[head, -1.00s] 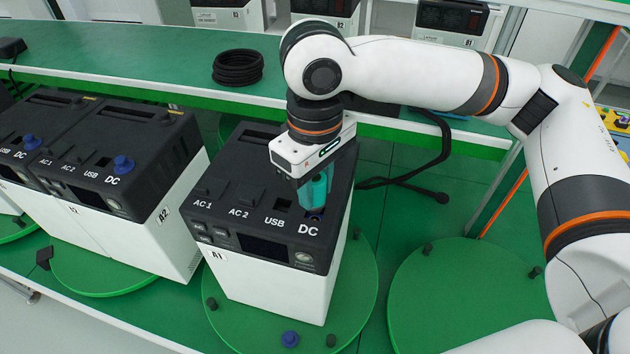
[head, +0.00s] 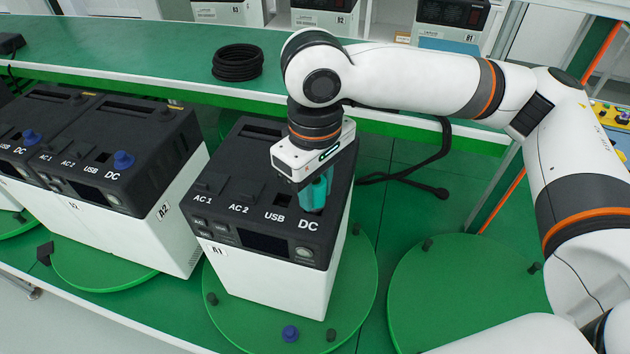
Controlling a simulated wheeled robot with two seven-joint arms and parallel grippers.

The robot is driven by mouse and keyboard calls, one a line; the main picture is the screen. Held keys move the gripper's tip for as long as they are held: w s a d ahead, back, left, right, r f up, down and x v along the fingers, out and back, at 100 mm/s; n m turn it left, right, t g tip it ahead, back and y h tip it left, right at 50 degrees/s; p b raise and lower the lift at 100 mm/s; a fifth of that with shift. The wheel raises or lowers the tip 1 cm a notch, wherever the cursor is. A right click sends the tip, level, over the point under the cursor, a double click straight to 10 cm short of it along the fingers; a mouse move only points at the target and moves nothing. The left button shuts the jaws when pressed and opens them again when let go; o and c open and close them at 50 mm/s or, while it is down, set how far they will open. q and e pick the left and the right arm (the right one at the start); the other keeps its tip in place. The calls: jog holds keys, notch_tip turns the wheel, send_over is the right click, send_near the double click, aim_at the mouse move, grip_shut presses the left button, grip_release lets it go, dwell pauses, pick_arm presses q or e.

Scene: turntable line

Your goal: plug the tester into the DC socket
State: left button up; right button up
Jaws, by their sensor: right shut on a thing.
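The power station labelled A1 (head: 270,285) stands on a green turntable (head: 355,290) in the middle. Its dark top carries sockets marked AC 1, AC 2, USB and DC. My right gripper (head: 312,188) is shut on a teal tester (head: 315,194) and holds it upright over the DC socket, just behind the DC label (head: 307,226). The tester's lower end is at the socket and hides it. I cannot tell how deep it sits. My left gripper is not in view.
A blue cap (head: 290,333) lies on the front turntable. A coiled black cable (head: 238,65) lies on the bench. An empty turntable (head: 460,290) is at right.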

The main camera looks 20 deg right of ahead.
jog(key=shift+f, duration=0.5)
jog(key=o, duration=1.1)
